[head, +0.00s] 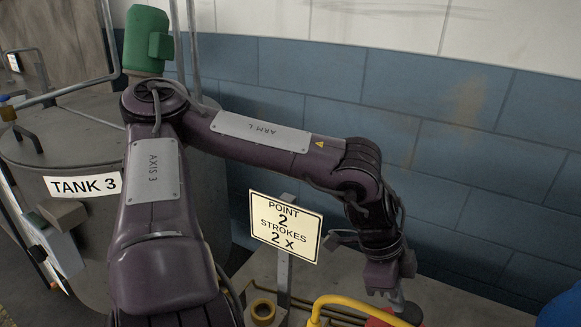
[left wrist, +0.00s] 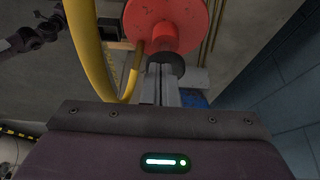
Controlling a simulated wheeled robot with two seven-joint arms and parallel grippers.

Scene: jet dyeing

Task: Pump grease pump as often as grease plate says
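The grease plate (head: 285,226) is a cream sign on a grey post in the head view, reading "POINT 2 STROKES 2 X". The red grease pump (head: 381,319) is at the bottom edge, mostly cut off and partly behind my left gripper (head: 394,300). In the left wrist view the pump's red round body (left wrist: 165,22) is at the top. A black knob (left wrist: 167,66) is right at the tips of my left gripper (left wrist: 161,76). The fingers look close together; whether they touch the knob is unclear. A dark arm part at upper left may be my right arm; its gripper is unclear.
A grey tank (head: 70,151) labelled TANK 3 stands at left. A brass ring-shaped part (head: 262,311) is below the plate. A blue block wall (head: 455,150) closes off the back and right.

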